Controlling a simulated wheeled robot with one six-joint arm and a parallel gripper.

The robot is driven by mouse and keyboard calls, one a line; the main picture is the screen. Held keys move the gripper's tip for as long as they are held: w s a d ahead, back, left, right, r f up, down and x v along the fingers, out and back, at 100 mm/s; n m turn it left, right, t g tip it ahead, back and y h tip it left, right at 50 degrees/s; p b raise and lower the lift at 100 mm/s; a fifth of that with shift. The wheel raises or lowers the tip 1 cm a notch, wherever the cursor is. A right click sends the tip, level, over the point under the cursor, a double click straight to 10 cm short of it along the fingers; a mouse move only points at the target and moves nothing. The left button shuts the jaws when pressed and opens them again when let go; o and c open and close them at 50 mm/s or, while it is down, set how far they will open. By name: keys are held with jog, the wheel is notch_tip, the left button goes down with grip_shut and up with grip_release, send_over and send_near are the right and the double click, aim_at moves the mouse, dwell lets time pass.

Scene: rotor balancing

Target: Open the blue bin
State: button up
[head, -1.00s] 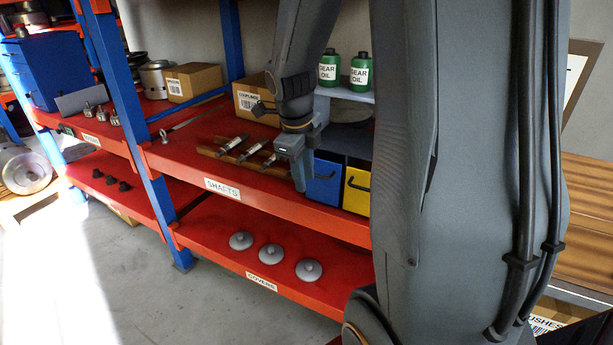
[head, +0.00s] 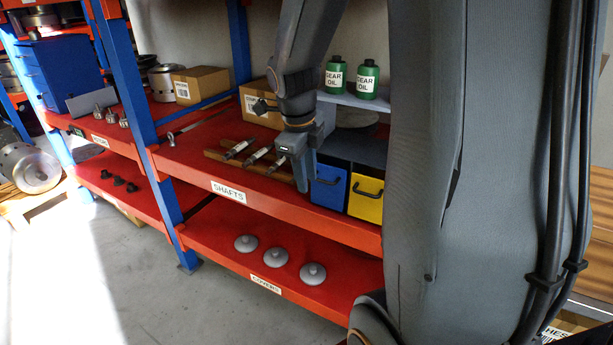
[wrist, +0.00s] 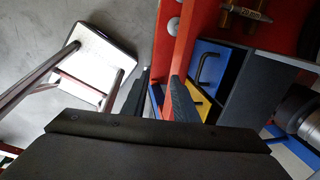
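The blue bin (head: 328,187) is a box with a dark handle, set on the middle red shelf. My gripper (head: 302,172) points down in front of the shelf edge, just left of the blue bin's front. In the wrist view my gripper (wrist: 160,80) has its two dark fingers apart with nothing between them. There the blue bin (wrist: 211,54) and its black handle (wrist: 208,68) are to the right of the fingers, not touching them. The right finger covers part of the yellow bin (wrist: 192,92).
Shafts (head: 256,155) lie on a wooden rack left of the bins. Two green gear oil bottles (head: 366,80) stand on the riser (head: 345,100). Grey covers (head: 279,257) sit on the lower shelf. A blue post (head: 147,110) is to the left.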

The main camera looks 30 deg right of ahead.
notch_tip(320, 180, up, 8)
jog(key=a+b, duration=0.1)
jog(key=shift+s+a+f+b, duration=0.15)
jog(key=shift+s+b, duration=0.25)
dwell(0.5)
